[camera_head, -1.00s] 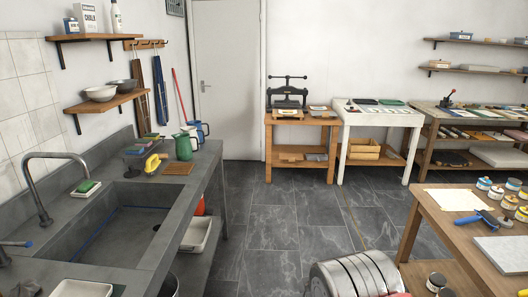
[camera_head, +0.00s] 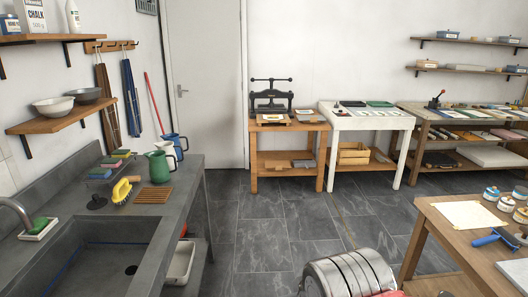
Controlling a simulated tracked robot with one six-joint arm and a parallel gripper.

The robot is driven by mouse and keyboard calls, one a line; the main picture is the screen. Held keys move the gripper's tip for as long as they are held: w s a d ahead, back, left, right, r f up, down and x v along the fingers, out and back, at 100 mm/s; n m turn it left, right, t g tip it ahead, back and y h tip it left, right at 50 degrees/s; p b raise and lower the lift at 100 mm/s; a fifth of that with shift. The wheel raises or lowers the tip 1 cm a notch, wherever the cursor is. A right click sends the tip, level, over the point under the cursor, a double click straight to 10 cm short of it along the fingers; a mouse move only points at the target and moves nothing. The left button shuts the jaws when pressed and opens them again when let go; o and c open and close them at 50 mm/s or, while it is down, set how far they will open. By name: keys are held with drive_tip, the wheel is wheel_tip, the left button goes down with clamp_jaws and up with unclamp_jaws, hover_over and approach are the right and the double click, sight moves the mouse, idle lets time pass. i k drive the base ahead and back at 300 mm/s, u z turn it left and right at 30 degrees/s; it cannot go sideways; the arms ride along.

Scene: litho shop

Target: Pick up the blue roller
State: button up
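The blue roller (camera_head: 494,238) lies on the wooden table (camera_head: 447,221) at the right of the head view. It has a blue frame and handle, and its dark roller end points toward the lower right. It lies near a pale sheet of paper (camera_head: 468,214) and several small tins. The silver ribbed body at the bottom is part of me. My gripper's fingers do not show in this view.
A grey stone sink counter (camera_head: 161,220) runs along the left, with a green jug (camera_head: 159,167) on it. A wooden press stand (camera_head: 289,126) and a white table (camera_head: 366,122) stand at the back wall. Grey tiled floor (camera_head: 260,240) is clear between them.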

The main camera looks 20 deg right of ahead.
sight(482, 242)
drive_tip(key=z, duration=0.25)
drive_tip(key=i, duration=1.45)
drive_tip(key=z, duration=0.55)
drive_tip(key=i, duration=0.7)
drive_tip(key=z, duration=0.85)
drive_tip(key=i, duration=0.6)
drive_tip(key=z, duration=0.85)
drive_tip(key=i, duration=0.9)
drive_tip(key=z, duration=0.4)
